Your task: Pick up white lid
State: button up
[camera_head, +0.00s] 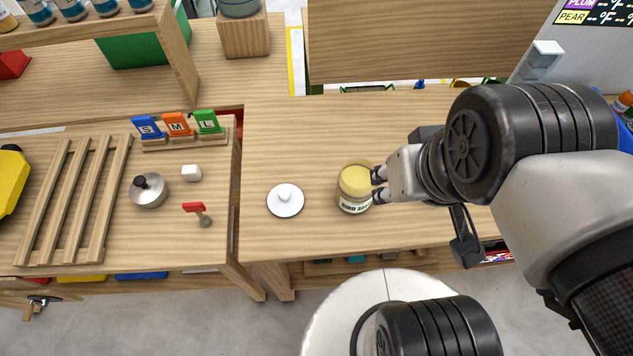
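The white lid (285,200) is a round disc with a small knob on top. It lies flat, knob up, on the wooden table (270,128), left of a glass jar (354,205). The jar stands upright, has a label that seems to read "BIRD SEED", and shows pale yellow at its top. My gripper (378,185) is at the jar's right side, apart from the lid. Its two dark fingertips are spread with a gap between them. I cannot tell whether they touch the jar. Nothing shows held between them.
A slatted rack (75,200), a metal pot-like object (148,192), a white cube (191,173) and a red-topped piece (196,208) sit on the left table. S, M and L blocks (177,124) stand behind them. The table around the lid is clear, except for the jar.

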aim_at(285, 200)
jog(key=k+j, duration=0.1)
jog(key=j, duration=0.45)
jog(key=k+j, duration=0.1)
jog(key=j, duration=0.45)
jog(key=k+j, duration=0.1)
jog(key=j, duration=0.5)
jog(key=i+z, duration=0.05)
